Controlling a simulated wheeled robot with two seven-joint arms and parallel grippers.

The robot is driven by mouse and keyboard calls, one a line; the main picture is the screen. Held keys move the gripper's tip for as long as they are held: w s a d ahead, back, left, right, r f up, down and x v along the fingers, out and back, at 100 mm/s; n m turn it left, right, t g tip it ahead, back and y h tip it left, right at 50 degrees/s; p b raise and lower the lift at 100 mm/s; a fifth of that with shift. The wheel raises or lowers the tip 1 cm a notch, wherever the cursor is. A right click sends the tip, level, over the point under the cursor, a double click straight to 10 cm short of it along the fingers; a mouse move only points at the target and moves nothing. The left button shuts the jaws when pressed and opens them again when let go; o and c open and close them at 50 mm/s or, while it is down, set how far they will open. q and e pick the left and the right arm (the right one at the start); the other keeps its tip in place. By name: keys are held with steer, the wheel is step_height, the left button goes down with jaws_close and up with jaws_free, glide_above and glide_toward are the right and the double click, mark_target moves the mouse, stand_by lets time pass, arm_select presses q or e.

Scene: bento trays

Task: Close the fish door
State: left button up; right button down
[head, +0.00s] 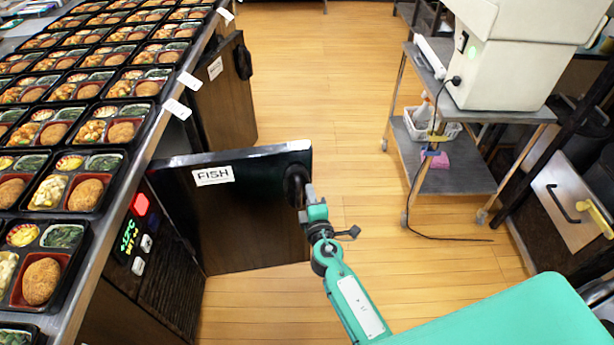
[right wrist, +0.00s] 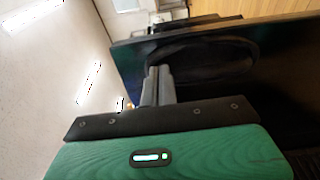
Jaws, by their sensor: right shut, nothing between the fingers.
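The fish door (head: 245,225) is a dark panel with a white FISH label (head: 213,175). It stands swung open from the counter's cabinet, out over the wooden floor. Its black handle (head: 296,187) is near the free edge. My right gripper (head: 309,190) is shut and empty, with its fingertips at the handle; whether they touch it I cannot tell. In the right wrist view the shut fingers (right wrist: 158,75) overlap the dark oval handle (right wrist: 205,62) on the door (right wrist: 270,55). My left gripper is not in view.
Another dark door (head: 225,95) stands open farther back along the counter. The counter (head: 130,160) holds many bento trays. A grey cart (head: 462,175) with a white machine (head: 520,55) stands at the right, its cable on the floor. The floor (head: 320,80) between is clear.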

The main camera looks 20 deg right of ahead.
mark_target(305, 171)
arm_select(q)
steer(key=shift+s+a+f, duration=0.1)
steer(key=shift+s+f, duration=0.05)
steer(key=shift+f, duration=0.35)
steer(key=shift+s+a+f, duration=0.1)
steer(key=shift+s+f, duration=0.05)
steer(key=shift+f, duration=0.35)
arm_select(e)
steer(key=shift+w+d, duration=0.15)
steer(key=shift+w, duration=1.3)
steer(key=shift+w+d, duration=0.15)
steer(key=shift+w, duration=1.3)
